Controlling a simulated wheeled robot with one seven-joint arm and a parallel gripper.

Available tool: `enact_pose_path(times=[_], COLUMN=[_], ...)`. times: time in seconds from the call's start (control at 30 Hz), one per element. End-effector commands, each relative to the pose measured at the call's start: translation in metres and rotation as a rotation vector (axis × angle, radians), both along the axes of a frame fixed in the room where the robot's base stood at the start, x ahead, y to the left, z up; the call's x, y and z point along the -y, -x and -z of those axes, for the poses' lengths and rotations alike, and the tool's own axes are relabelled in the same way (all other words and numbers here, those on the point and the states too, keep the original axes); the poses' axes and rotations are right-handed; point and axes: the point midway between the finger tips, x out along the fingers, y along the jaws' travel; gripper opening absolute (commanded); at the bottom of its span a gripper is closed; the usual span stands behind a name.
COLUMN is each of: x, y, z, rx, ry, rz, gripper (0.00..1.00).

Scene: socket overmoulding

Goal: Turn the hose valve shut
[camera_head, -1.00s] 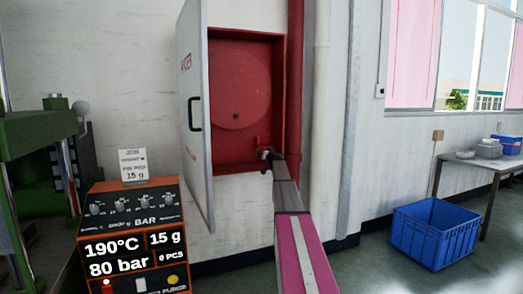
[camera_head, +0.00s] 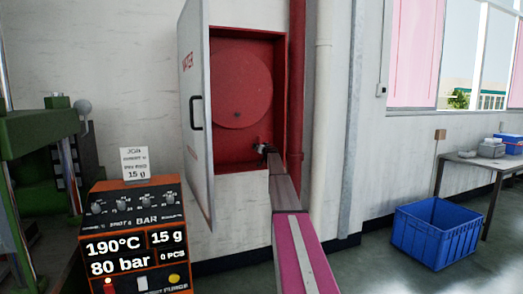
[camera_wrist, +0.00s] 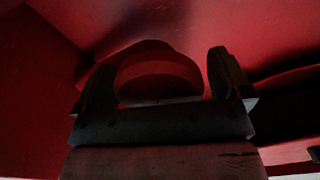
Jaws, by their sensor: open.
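A red hose cabinet (camera_head: 281,80) is set in the white wall, with a round red reel disc (camera_head: 240,85) inside. My gripper (camera_head: 261,148) reaches into its lower right part and is small and dark there. In the wrist view, my gripper (camera_wrist: 160,62) has its two dark fingers spread apart. A rounded dark red form (camera_wrist: 158,78), which looks like the hose valve's handwheel, shows between the fingers. I cannot tell whether either finger touches it. The rest of the valve is hidden by the gripper and shadow.
The cabinet's white door (camera_head: 198,120) stands open to the left of my arm. A red pipe (camera_head: 296,90) runs down the cabinet's right side. A control box (camera_head: 135,240) and green machine (camera_head: 40,135) are at left. A blue crate (camera_head: 436,233) and table (camera_head: 487,164) are at right.

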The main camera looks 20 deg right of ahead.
Motion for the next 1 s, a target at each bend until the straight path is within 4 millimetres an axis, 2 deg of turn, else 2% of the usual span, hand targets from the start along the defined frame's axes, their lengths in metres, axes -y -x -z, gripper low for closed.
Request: enact_pose_path(times=[0.23, 0.3, 0.4, 0.73, 1.0], x=[-0.0002, -0.0001, -0.0001, 0.0001, 0.001], y=[-0.0008, -0.0007, -0.0007, -0.0006, -0.0005], z=[0.0002, 0.0002, 0.0002, 0.0002, 0.0006], rx=[0.0, 0.0, 0.0, -0.001, -0.006], ry=[0.0, 0.0, 0.0, -0.029, -0.177], rz=[0.0, 0.0, 0.0, 0.0, 0.0], gripper=[0.96, 0.73, 0.47, 0.47, 0.47])
